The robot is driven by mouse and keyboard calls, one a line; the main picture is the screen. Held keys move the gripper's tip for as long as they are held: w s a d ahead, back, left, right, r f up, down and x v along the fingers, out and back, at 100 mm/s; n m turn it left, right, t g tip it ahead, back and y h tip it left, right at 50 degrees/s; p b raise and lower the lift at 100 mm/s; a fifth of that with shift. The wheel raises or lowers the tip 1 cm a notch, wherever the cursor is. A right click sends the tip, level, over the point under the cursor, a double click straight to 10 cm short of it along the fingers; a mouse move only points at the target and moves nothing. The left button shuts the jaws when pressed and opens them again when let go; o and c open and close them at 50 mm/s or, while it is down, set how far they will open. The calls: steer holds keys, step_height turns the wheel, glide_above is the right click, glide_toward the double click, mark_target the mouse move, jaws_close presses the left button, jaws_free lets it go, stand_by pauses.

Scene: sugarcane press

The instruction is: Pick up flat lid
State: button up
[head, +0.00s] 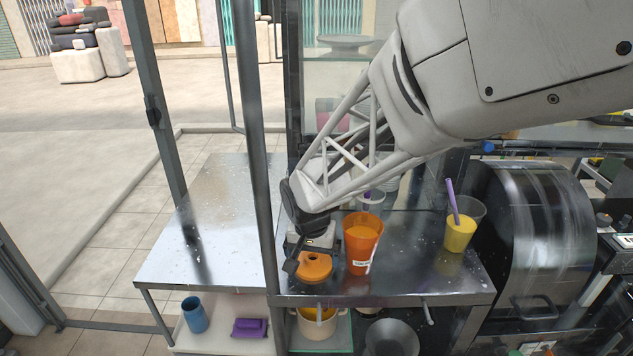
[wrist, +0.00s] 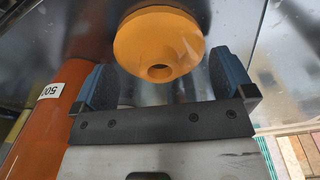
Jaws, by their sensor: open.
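The flat lid (head: 314,266) is an orange round disc with a raised middle and a small hole, lying on the metal counter. In the wrist view the lid (wrist: 158,45) is just beyond the fingertips and partly in the gap between them. My gripper (wrist: 160,75) is open, one dark blue finger to each side of the lid, with nothing gripped. In the head view my gripper (head: 297,258) is just behind and left of the lid, partly hidden by my own arm. I cannot tell whether a finger touches the lid.
An orange cup (head: 361,246) stands close to the lid's right; its side also shows by the left finger in the wrist view (wrist: 45,120). A clear cup of yellow juice (head: 460,233) with a purple straw stands farther right. A metal post (head: 262,150) rises at the left.

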steer(key=shift+f, duration=0.75)
steer(key=shift+c, duration=0.2)
steer(key=c, duration=0.5)
